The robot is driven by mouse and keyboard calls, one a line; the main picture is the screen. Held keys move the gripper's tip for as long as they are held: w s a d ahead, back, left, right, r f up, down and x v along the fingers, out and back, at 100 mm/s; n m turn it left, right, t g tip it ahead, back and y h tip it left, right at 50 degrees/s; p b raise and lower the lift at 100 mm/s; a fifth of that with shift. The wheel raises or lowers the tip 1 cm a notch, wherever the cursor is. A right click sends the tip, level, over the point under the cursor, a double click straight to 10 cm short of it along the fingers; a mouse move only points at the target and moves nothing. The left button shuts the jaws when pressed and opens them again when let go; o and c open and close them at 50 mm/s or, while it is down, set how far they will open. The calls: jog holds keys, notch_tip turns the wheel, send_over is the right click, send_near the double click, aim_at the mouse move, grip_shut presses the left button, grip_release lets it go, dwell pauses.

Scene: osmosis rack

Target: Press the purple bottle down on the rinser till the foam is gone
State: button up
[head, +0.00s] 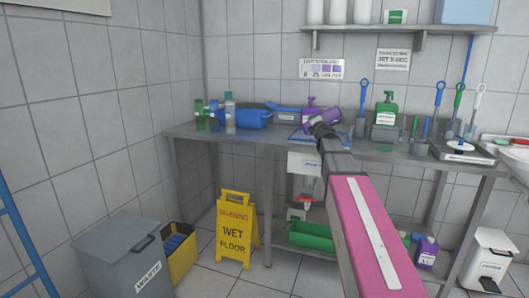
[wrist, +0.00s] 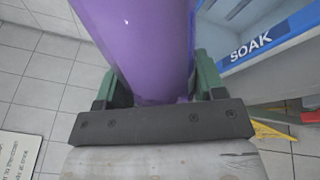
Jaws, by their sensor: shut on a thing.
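My gripper (head: 323,129) is shut on the purple bottle (head: 325,116), which is tilted above the back of the steel bench. In the wrist view the purple bottle (wrist: 145,45) fills the space between the two green fingers of my gripper (wrist: 152,90). The bottle's far end is out of that view, and I cannot see any foam. No rinser is clearly identifiable. A grey platform with a blue and white round piece (head: 461,146) stands at the bench's right end, well apart from the bottle; I cannot tell whether it is the rinser.
A blue-rimmed basin marked SOAK (wrist: 252,46) is close on the bottle's right. A purple spray bottle (head: 308,117), a blue tub (head: 254,119) and a green spray bottle (head: 386,108) stand on the bench. A yellow wet floor sign (head: 236,230) and grey waste bin (head: 125,258) are on the floor.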

jog(key=n, duration=0.6)
dwell(0.3)
